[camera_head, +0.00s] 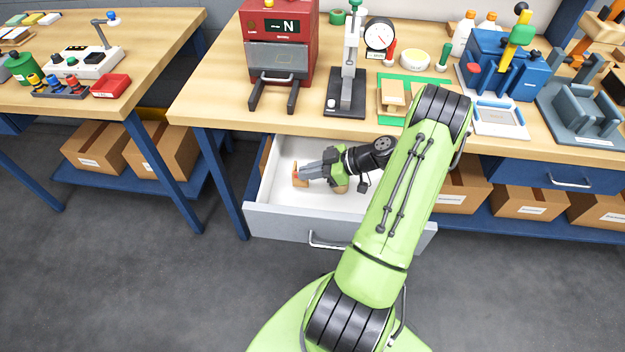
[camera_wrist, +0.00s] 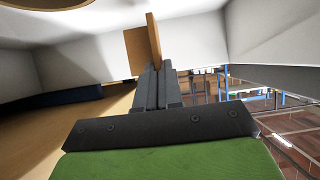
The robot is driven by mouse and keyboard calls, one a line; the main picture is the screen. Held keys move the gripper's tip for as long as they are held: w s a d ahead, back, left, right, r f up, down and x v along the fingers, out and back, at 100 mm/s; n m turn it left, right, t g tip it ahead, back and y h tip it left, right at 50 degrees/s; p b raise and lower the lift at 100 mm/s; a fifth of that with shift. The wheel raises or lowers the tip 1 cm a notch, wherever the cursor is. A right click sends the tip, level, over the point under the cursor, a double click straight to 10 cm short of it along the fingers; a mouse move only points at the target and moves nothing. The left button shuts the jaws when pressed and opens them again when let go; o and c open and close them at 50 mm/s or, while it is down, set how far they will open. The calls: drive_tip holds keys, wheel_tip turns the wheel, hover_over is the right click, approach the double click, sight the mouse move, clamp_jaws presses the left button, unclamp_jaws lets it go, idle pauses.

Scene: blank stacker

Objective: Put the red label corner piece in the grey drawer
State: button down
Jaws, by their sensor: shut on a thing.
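The grey drawer (camera_head: 285,222) under the middle of the workbench is pulled open, with a white inside. My gripper (camera_head: 302,174) reaches into the drawer from the right, low over its floor and near its left part. It is shut on a small orange-brown corner piece (camera_head: 296,180). In the wrist view the corner piece (camera_wrist: 139,52) stands at the closed fingertips (camera_wrist: 158,70), showing two thin walls that meet at an angle. No red label shows on the faces I can see. I cannot tell whether the piece touches the drawer floor.
The workbench top (camera_head: 212,98) stands just above and behind the drawer. It holds a red machine (camera_head: 278,25), a press stand (camera_head: 347,85) and a dial gauge (camera_head: 379,35). Cardboard boxes (camera_head: 515,195) sit on the lower shelf at right. The floor in front is clear.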

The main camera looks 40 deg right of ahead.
drive_tip(key=shift+f+b, duration=0.3)
drive_tip(key=shift+f, duration=0.95)
drive_tip(key=c, duration=1.3)
unclamp_jaws()
